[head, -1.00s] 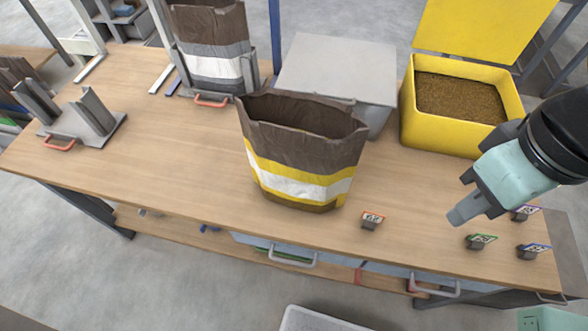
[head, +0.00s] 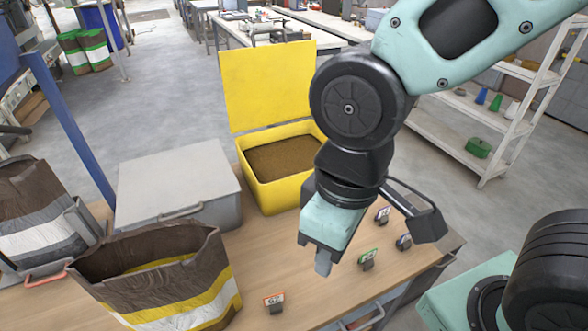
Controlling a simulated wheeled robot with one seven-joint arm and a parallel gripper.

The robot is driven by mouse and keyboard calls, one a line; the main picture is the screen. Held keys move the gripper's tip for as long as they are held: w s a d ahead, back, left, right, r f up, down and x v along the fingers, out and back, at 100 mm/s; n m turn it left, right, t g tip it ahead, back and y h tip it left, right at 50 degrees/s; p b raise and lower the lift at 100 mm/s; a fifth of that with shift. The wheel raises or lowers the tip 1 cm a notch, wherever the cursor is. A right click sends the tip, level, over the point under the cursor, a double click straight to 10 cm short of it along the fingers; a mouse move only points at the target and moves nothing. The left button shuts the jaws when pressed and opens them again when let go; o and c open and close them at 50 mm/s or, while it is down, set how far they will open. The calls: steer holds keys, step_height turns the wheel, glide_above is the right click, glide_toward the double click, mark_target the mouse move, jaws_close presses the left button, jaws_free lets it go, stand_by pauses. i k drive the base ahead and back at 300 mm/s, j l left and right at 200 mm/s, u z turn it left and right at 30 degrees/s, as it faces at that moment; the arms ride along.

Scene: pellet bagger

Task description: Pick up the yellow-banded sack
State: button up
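The yellow-banded sack (head: 168,282) stands upright on the workbench at the lower left of the head view. It is brown paper with yellow and white bands and an open top; its lower part is cut off by the frame edge. Some brown and yellow shows inside its mouth. My gripper (head: 323,262) hangs over the bench to the right of the sack, well apart from it, pointing down. Its fingertips overlap in this view, so I cannot tell whether it is open or shut. I see nothing held in it.
A yellow bin (head: 262,190) of brown pellets with its lid up stands behind my gripper. A grey lidded box (head: 165,190) stands behind the sack. A grey-banded sack (head: 35,235) is at far left. Small tag stands, one orange (head: 274,302), one green (head: 368,258), sit near the bench's front.

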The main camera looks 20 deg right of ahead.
mark_target(211, 299)
steer(key=k+u, duration=0.15)
steer(key=u, duration=0.25)
steer(key=k+l+u, duration=0.1)
steer(key=u, duration=0.25)
